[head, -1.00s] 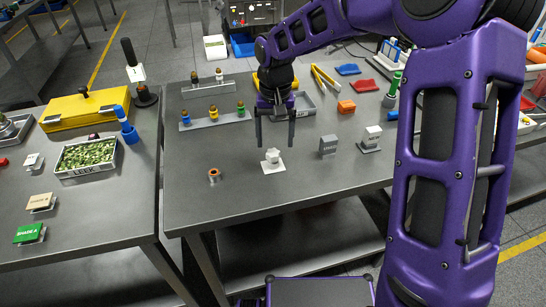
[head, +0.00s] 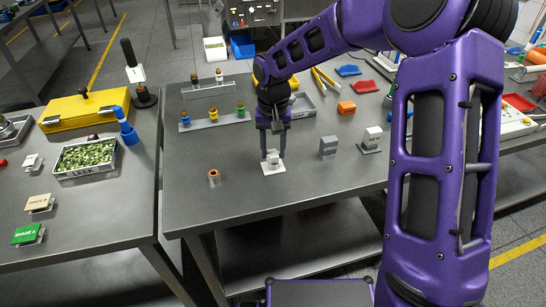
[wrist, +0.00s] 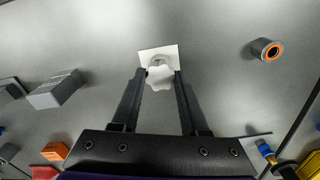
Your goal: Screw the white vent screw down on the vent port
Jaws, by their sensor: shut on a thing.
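The white vent screw (head: 272,157), a lobed knob, is upright over a small white square plate (head: 274,170) on the table. In the wrist view the screw (wrist: 159,78) is between the two dark fingers, in front of the white plate (wrist: 172,50). My gripper (head: 273,158) points down and is shut on the screw; it also shows in the wrist view (wrist: 160,76). A short grey cylinder with an orange ring (head: 214,176) stands to the left. No label shows which part is the vent port, and the screw's underside is hidden.
Two grey labelled blocks (head: 328,146) (head: 371,138) stand to the right. A rack of colour-ringed parts (head: 220,122) and a grey tray (head: 303,104) lie behind. An orange block (head: 346,107) is at the back right. The table front is clear.

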